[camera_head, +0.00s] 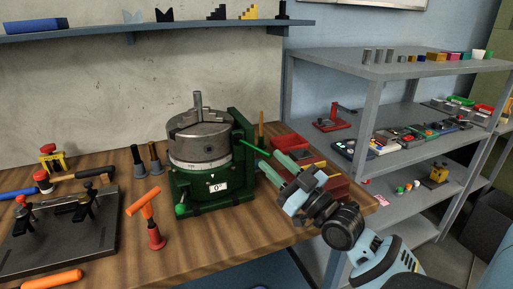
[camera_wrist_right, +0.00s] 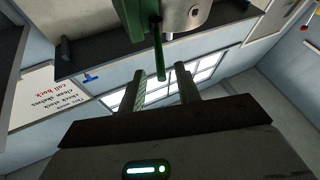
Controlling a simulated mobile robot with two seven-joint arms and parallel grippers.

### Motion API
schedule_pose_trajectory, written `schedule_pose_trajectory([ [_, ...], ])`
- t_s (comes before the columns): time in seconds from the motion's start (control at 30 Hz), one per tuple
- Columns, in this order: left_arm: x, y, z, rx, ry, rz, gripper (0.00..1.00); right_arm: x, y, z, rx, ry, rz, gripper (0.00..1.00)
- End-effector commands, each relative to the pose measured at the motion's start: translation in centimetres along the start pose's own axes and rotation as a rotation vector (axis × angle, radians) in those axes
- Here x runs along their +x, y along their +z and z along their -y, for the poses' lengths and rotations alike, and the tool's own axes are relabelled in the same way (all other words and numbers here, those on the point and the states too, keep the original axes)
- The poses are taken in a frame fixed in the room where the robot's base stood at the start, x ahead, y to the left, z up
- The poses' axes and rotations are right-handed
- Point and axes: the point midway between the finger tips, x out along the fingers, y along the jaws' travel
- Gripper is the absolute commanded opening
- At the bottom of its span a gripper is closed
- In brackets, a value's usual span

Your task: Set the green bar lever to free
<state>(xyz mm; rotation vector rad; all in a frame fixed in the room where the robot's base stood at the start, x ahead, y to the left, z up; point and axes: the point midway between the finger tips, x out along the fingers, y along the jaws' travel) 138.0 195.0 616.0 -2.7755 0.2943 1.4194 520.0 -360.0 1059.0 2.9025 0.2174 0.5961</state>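The green bar lever (camera_head: 256,149) sticks out from the right side of the green rotary table (camera_head: 200,190), which stands on the wooden bench. In the wrist view the lever (camera_wrist_right: 158,50) hangs down into the picture, with its free end between the fingertips in that view. My right gripper (camera_head: 266,162) is at the lever's free end. In the wrist view its two fingers (camera_wrist_right: 160,72) are apart, with gaps on both sides of the lever. I cannot tell how deep the lever sits between them. My left gripper is out of view.
A grey chuck (camera_head: 200,137) tops the rotary table. A green-knobbed handle (camera_head: 181,210) sits at its lower left. Red bins (camera_head: 290,143) lie behind my right gripper. An orange-handled tool (camera_head: 146,202) and a clamp plate (camera_head: 60,235) occupy the left bench. Grey shelves (camera_head: 375,75) stand right.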

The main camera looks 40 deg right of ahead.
Motion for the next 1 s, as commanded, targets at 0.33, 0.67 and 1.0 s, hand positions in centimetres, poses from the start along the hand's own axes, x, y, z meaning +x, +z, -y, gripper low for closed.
schedule_pose_trajectory([
  [0.33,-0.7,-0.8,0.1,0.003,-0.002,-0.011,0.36,4.8,-0.2,0.0,0.001,0.001,-0.002,0.33],
  [0.67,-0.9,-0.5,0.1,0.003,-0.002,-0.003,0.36,6.0,-0.1,0.1,0.001,-0.001,0.0,0.33],
  [1.0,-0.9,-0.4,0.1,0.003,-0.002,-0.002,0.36,6.0,0.0,0.0,0.0,-0.001,0.001,0.09],
])
